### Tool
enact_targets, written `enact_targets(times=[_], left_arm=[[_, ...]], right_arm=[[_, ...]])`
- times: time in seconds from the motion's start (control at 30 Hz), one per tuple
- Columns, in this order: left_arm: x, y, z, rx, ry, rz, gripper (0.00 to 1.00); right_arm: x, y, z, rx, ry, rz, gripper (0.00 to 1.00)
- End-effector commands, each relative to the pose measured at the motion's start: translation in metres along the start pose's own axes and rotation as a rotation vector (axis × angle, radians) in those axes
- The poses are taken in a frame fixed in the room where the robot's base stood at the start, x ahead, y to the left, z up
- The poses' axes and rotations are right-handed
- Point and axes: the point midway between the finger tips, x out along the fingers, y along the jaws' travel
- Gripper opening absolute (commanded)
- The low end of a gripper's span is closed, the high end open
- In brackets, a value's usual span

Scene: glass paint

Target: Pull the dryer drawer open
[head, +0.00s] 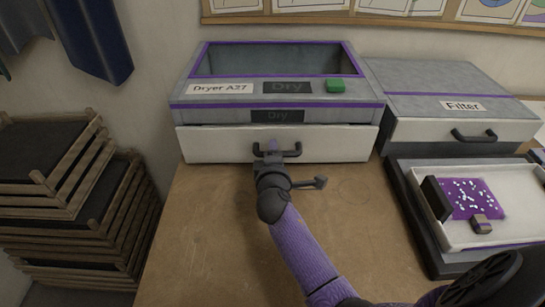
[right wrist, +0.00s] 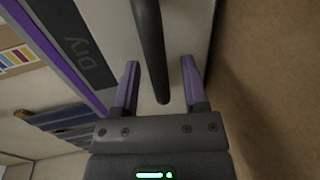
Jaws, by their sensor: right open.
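The dryer (head: 277,88) is a grey box with purple trim, labelled "Dryer A27", at the back of the table. Its pale drawer front (head: 340,142) sits below the body and appears closed. A dark bar handle (head: 294,152) is on the drawer front, partly hidden by my right gripper (head: 272,148). In the right wrist view, the handle (right wrist: 150,45) reaches between the two purple fingers of the open gripper (right wrist: 161,85). Gaps show on both sides of the handle, and whether either finger touches it is unclear. My left gripper is out of view.
Wooden racks (head: 60,195) stand at the left. The brown table (head: 200,250) before the drawer is clear except for my arm.

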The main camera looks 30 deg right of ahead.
Motion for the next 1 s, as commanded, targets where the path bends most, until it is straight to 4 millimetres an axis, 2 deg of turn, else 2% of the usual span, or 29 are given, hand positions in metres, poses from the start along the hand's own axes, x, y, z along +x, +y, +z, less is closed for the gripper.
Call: enact_targets(times=[0.3,0.57,1.0], left_arm=[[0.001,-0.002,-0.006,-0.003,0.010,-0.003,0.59],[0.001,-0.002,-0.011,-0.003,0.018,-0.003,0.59],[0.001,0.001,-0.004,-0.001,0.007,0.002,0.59]], right_arm=[[0.003,0.001,0.000,0.001,0.000,0.000,0.54],[0.003,0.001,0.000,0.001,0.000,0.000,0.00],[0.003,0.000,0.000,0.001,0.000,0.000,0.00]])
